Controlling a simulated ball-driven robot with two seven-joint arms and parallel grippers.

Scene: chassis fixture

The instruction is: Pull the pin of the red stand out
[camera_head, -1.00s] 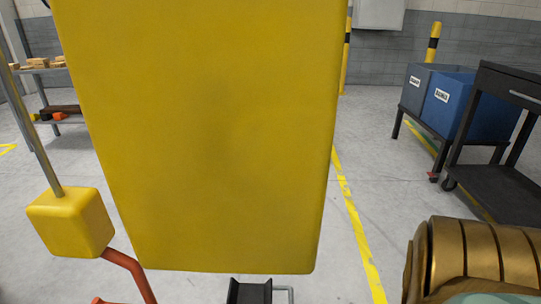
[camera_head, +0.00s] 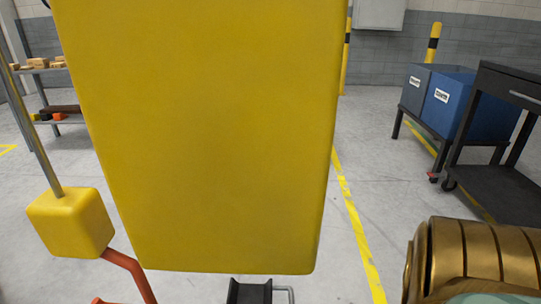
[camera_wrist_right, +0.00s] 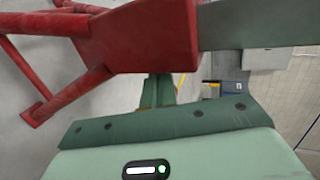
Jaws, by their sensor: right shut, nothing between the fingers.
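In the right wrist view the red stand (camera_wrist_right: 135,38) fills the upper left, with its block close in front of the camera and its red tubes and foot at the left. Its pin cannot be made out. My right gripper (camera_wrist_right: 158,92) shows as a green part just below the red block, partly hidden by it. It is shut with nothing held; I cannot tell whether it touches the stand. In the head view an orange-red leg (camera_head: 130,270) shows at the lower left. My left gripper is in neither view.
A large yellow panel (camera_head: 200,140) blocks the middle of the head view. A yellow block (camera_head: 70,222) is at its left, and a black bracket (camera_head: 249,291) below. Blue bins (camera_head: 468,105) and a dark cart (camera_head: 495,185) stand right. A grey bar (camera_wrist_right: 260,22) runs right of the stand.

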